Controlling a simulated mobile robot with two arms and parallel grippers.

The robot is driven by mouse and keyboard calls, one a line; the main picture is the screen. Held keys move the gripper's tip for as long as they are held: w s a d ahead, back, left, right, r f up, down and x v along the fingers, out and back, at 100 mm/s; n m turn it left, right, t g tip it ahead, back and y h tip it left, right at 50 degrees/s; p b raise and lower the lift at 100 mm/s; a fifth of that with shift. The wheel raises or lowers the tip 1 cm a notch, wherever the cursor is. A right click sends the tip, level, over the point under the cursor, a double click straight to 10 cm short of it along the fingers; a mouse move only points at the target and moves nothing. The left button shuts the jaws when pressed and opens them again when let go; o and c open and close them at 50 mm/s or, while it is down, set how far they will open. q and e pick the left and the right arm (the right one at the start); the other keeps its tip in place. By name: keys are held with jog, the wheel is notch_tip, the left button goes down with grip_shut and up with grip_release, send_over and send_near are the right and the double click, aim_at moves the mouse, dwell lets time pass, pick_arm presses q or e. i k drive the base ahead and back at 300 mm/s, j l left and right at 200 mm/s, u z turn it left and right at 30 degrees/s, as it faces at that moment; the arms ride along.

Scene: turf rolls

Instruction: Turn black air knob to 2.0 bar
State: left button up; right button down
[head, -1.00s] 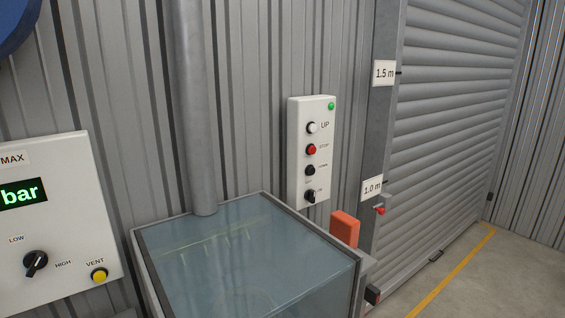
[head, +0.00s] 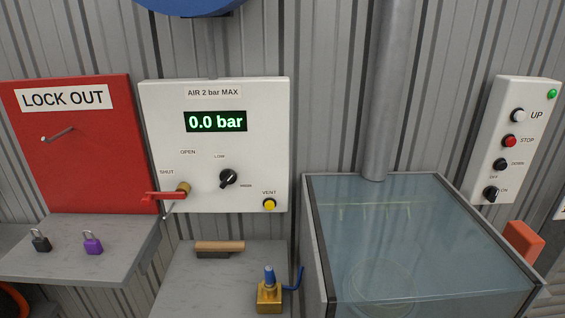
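The black air knob (head: 228,179) sits on the white air panel (head: 270,150), between small labels reading LOW above and HIGH at its right. Its pointer is tilted toward the upper right. The green display (head: 216,122) on the panel reads 0.0 bar. A red lever valve (head: 165,196) at the panel's lower left has its handle lying level, pointing left below the SHUT label. A yellow VENT button (head: 269,205) is at the lower right. Neither gripper shows in the head view.
A red LOCK OUT board (head: 80,170) with a shelf holding black (head: 41,241) and purple (head: 92,243) padlocks is at left. A brush (head: 219,248) and brass fitting (head: 269,296) lie on the bench below. A glass-topped tank (head: 420,250) and door control box (head: 513,140) stand right.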

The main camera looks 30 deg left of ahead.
aim_at(227, 177)
jog(key=u, duration=1.35)
